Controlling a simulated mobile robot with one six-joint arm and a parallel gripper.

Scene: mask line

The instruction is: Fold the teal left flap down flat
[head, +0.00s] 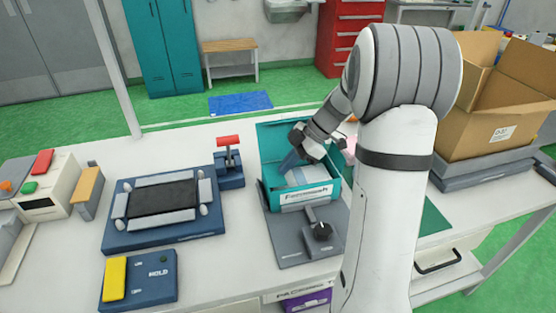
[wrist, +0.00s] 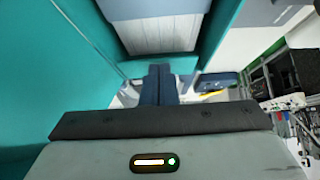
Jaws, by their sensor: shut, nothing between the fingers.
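An open teal carton (head: 318,199) with a white label on its front sits in a grey fixture. It holds a pale pleated stack (head: 308,175), also seen in the wrist view (wrist: 160,35). A teal panel (head: 272,133) stands up at the carton's back. A narrow upright teal edge shows along its left side; I cannot tell clearly how far the left flap is folded. A large teal surface (wrist: 40,75) fills the left of the wrist view. My gripper (head: 286,166) is shut and empty, its blue fingers (wrist: 160,70) over the carton's left part.
The grey fixture (head: 290,248) has a black-knobbed lever (head: 322,231) in front of the carton. A blue tray fixture (head: 160,240) and a red-handled press (head: 229,143) stand to the left. A cardboard box (head: 480,130) stands at right.

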